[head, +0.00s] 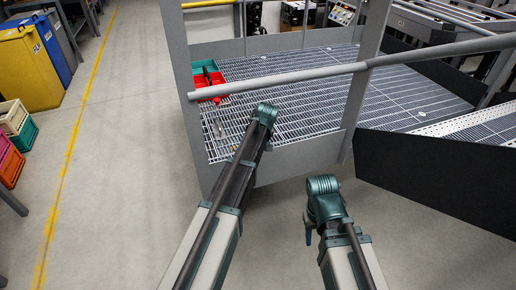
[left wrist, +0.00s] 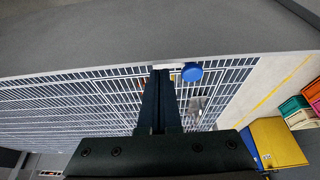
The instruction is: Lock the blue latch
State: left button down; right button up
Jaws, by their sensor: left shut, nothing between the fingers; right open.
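The blue latch shows in the left wrist view as a round blue knob (left wrist: 192,72) at the edge of a grey panel, beside a small white strip. In the head view I cannot make it out. My left gripper (left wrist: 160,74) is shut and empty, its dark fingers ending just left of the knob; I cannot tell whether they touch the white strip. In the head view my left arm reaches to the catwalk's near edge and its fingers are hidden. My right gripper (head: 308,232) hangs low before the catwalk, open and away from the latch.
A grey handrail (head: 290,80) and posts bound the grated catwalk (head: 300,95). Red and green bins (head: 218,92) stand on the grating with small loose items nearby. A dark side panel (head: 430,185) blocks the right.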

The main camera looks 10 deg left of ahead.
pick_arm(q)
jog(key=b+x, duration=0.6)
jog(key=x, duration=0.2)
jog(key=shift+b, duration=0.4)
